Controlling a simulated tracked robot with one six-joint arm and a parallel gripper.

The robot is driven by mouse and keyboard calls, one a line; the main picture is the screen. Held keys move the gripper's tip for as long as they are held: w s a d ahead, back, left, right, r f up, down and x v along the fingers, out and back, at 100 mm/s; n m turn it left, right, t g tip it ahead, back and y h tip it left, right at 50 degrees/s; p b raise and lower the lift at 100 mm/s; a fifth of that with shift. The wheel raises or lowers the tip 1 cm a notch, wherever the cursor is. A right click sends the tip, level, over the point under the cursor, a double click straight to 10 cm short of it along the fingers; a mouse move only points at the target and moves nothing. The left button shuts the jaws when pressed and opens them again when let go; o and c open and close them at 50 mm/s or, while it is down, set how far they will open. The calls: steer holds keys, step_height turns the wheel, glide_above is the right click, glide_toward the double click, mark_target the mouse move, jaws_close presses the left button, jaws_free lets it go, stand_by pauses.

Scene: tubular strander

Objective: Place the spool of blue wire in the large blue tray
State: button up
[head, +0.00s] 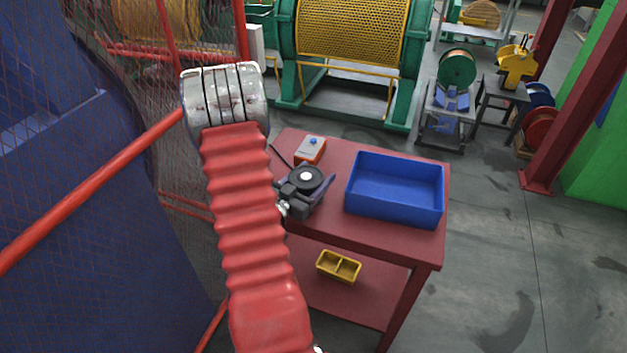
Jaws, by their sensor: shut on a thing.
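My gripper (318,196) is over the red table, left of the blue tray. It is shut on a spool (306,178), seen from above as a black round flange with a pale hub. The flange and the jaws hide the wire, so its colour does not show. The large blue tray (395,218) is on the right part of the table and looks empty. The held spool is outside the tray, a short gap to its left.
A yellow divided bin (339,267) sits on the lower shelf. A red rail (95,190) and mesh guard are at left. Open floor (500,260) lies right.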

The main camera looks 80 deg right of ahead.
steer(key=shift+f, duration=0.7)
steer(key=shift+f, duration=0.1)
steer(key=o, duration=1.6)
steer(key=shift+o, duration=0.2)
steer(key=shift+a, duration=0.1)
steer(key=shift+v, duration=5.95)
steer(key=shift+w, duration=0.1)
